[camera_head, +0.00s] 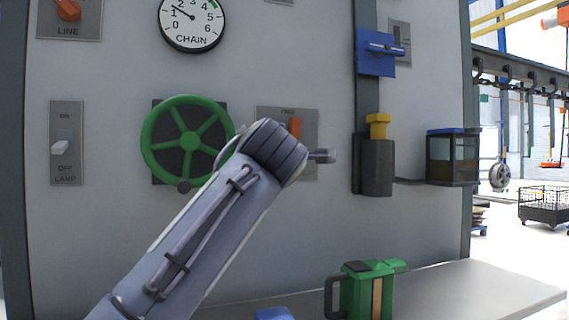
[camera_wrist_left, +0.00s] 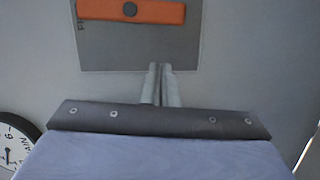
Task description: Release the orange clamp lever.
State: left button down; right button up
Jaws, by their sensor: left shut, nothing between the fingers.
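The orange clamp lever (camera_head: 296,129) stands upright on a grey wall plate (camera_head: 311,113), below a small label that appears to read FREE. My left forearm and wrist cover its lower part and much of the plate. In the left wrist view the lever (camera_wrist_left: 155,12) lies across the top of the picture, with a dark round pivot on it. My left gripper (camera_head: 326,156) is shut and empty in front of the wall. In the wrist view its fingertips (camera_wrist_left: 160,68) overlap the plate's lower edge, apart from the lever. My right gripper is out of view.
A green handwheel (camera_head: 150,137) is left of the plate and partly behind my arm. A dark block with a yellow top (camera_head: 377,127) and a blue latch (camera_head: 376,66) are to the right. A green can (camera_head: 355,291) stands on the shelf (camera_head: 480,288) below.

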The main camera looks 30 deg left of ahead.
pick_arm(q)
jog(key=v, duration=1)
jog(key=shift+p, duration=0.3)
jog(key=shift+s, duration=0.1)
